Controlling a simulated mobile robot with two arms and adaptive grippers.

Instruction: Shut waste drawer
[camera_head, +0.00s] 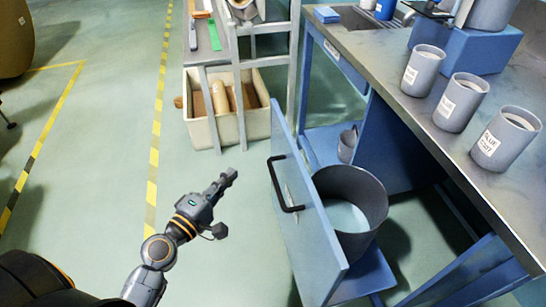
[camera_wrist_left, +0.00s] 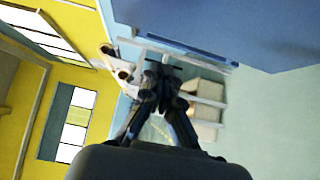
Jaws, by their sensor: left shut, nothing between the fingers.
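The waste drawer (camera_head: 307,232) is pulled out from under the workbench in the head view. It has a blue front panel with a black bar handle (camera_head: 281,184) on its outer face. A dark grey bin (camera_head: 375,203) stands in it behind the panel. My left gripper (camera_head: 231,174) is shut and empty, in the air to the left of the handle and apart from it. In the left wrist view, my left gripper's fingers (camera_wrist_left: 163,73) are together with nothing seen between them. My right gripper is not in view.
The workbench (camera_head: 395,75) carries several grey labelled cups and a blue block. The green floor (camera_head: 95,165) left of the drawer is open, with yellow-black tape lines.

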